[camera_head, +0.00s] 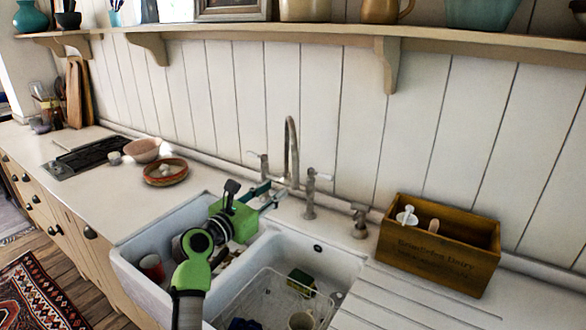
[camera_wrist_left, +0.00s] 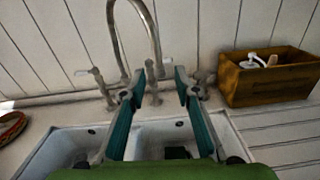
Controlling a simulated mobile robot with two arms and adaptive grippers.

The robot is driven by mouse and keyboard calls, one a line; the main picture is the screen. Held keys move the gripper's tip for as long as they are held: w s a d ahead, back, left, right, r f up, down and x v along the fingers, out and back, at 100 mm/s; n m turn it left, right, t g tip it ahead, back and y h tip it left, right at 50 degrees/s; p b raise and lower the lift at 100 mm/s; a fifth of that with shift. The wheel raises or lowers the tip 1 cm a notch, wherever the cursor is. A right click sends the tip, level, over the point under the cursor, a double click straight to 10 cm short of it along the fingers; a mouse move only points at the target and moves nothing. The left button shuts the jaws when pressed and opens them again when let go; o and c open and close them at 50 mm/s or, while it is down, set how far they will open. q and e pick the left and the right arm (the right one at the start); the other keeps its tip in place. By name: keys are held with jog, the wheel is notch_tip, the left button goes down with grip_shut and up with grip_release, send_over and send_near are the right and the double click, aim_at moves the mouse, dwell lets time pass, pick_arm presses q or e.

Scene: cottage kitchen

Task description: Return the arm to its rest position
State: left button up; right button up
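My left gripper (camera_head: 268,193) is above the back edge of the white double sink (camera_head: 124,262), with its green arm coming up from the bottom of the head view. Its fingers point toward the tap (camera_head: 291,150). In the left wrist view the gripper (camera_wrist_left: 160,84) has its two teal fingers apart with nothing between them. The tap (camera_wrist_left: 150,30) stands behind the fingers in that view, and I cannot tell how close they are. My right gripper shows in neither view.
The sink holds a red cup (camera_head: 151,267), a wire rack (camera_head: 262,290) and a sponge (camera_head: 301,282). A wooden box (camera_head: 440,252) stands to the right. A basket (camera_head: 165,171) and pink bowl (camera_head: 143,150) sit left. A shelf (camera_head: 340,34) runs above.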

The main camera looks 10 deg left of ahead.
pick_arm(q)
jog(key=s+f+m+g+y, duration=0.3)
jog(key=s+f+m+g, duration=0.4)
jog(key=s+f+m, duration=1.1)
jog(key=s+a+f+m+g+y, duration=0.15)
jog(key=s+f+m, duration=0.3)
jog(key=s, duration=0.45)
jog(key=s+f+m+g+y, duration=0.1)
jog(key=s+f+m+g, duration=0.3)
jog(key=s, duration=0.6)
jog(key=s+a+f+m+y, duration=0.1)
jog(key=s+f+m, duration=0.1)
jog(key=s+m, duration=0.55)
jog(key=s+f+n+g+b, duration=0.1)
jog(key=s+f+g+b, duration=0.2)
jog(key=f, duration=2.8)
jog(key=s+a+f+b, duration=0.3)
jog(key=s+f, duration=1.4)
jog(key=shift+s+f, duration=0.25)
jog(key=shift+f, duration=0.15)
